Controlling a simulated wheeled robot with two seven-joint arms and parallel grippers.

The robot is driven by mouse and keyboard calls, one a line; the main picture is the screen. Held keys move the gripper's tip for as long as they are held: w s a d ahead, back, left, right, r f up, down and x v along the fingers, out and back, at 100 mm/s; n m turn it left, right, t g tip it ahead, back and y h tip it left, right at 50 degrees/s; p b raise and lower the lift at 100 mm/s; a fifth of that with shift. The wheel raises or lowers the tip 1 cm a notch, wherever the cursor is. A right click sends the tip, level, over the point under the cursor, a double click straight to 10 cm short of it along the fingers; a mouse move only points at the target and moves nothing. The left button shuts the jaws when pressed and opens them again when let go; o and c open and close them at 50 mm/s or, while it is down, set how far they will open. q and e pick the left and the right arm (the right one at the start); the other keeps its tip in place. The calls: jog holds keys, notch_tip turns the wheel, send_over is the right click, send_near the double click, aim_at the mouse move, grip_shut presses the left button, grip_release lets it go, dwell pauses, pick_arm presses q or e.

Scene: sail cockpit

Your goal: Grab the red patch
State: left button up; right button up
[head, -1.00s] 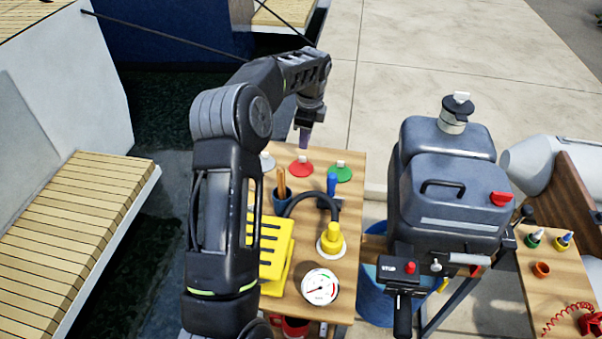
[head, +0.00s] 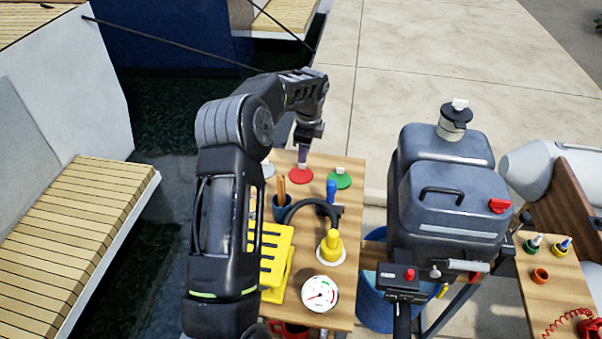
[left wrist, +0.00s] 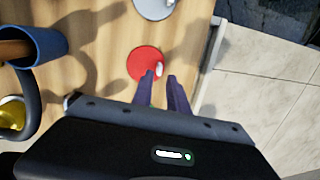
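The red patch (head: 301,176) is a flat disc with a small white tab, lying on the far part of the wooden table. My left gripper (head: 303,157) points down just above it. In the left wrist view the red patch (left wrist: 141,62) and its white tab show just beyond the fingertips. My left gripper (left wrist: 161,78) is open, its two purple fingers apart with the tab in line with the gap. I cannot tell whether the fingers touch the tab. My right gripper is not in view.
A grey patch (head: 268,170) and a green patch (head: 340,179) lie on either side. Nearer are a blue cup (head: 283,208), a black hose (head: 310,203), a yellow case (head: 270,262) and a gauge (head: 320,293). An outboard motor (head: 450,200) stands right.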

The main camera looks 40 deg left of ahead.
aim_at(303, 170)
pick_arm(q)
jog(key=f, duration=0.1)
jog(key=f+p, duration=0.1)
jog(key=f, duration=0.2)
jog(key=shift+w+a+f, duration=0.1)
jog(key=shift+a+f, duration=0.2)
jog(key=shift+c, duration=0.5)
grip_shut()
